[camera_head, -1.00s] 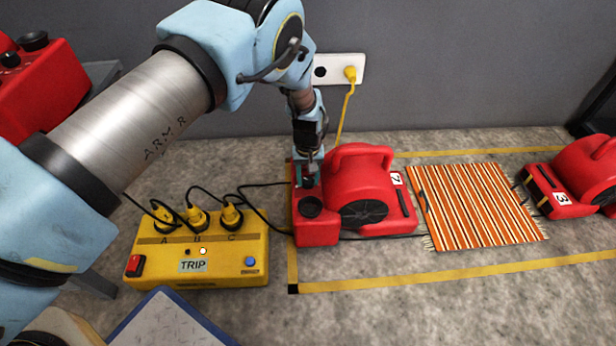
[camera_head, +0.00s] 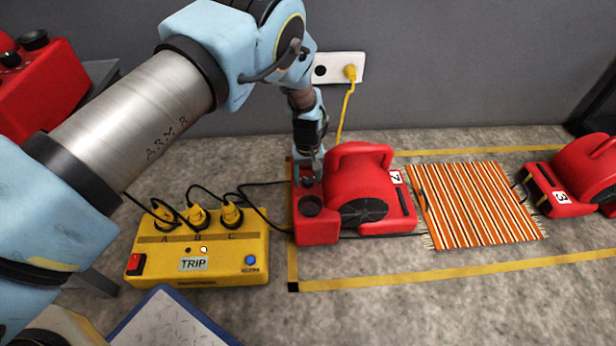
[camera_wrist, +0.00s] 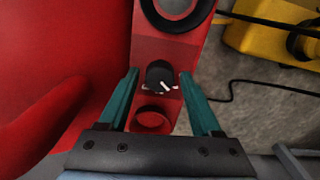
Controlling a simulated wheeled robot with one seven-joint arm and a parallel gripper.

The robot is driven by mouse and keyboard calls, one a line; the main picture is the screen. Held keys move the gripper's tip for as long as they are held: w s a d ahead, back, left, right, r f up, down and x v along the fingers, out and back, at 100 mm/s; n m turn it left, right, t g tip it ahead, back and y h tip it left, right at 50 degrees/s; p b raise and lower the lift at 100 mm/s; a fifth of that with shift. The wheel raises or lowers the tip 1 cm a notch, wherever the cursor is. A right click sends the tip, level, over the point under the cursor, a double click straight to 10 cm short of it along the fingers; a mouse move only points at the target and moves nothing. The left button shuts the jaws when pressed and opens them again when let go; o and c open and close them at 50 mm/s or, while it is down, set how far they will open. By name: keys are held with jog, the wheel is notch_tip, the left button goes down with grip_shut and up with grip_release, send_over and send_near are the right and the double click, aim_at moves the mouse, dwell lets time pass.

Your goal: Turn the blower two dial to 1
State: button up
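The red blower (camera_head: 357,160) sits on the floor inside yellow tape, with a tilted number label (camera_head: 396,177) that looks like a 2 or 7. Its black dial (camera_wrist: 158,76) shows in the wrist view on a red panel, with a white pointer aimed to the picture's lower right. My gripper (camera_wrist: 160,74) has its two teal fingers on either side of the dial, with gaps between them and it. In the head view my gripper (camera_head: 308,178) is down over the blower's left part and hides the dial.
A yellow trip box (camera_head: 160,262) with several plugs and cables stands left of the blower. A striped rug (camera_head: 480,205) lies to the right, then another red blower marked 3 (camera_head: 590,165). A wall socket (camera_head: 340,68) is behind.

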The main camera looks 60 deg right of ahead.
aim_at(308, 179)
jog(key=shift+o, duration=0.7)
notch_tip(308, 179, up, 11)
jog(key=p, duration=0.3)
jog(key=shift+f, duration=0.1)
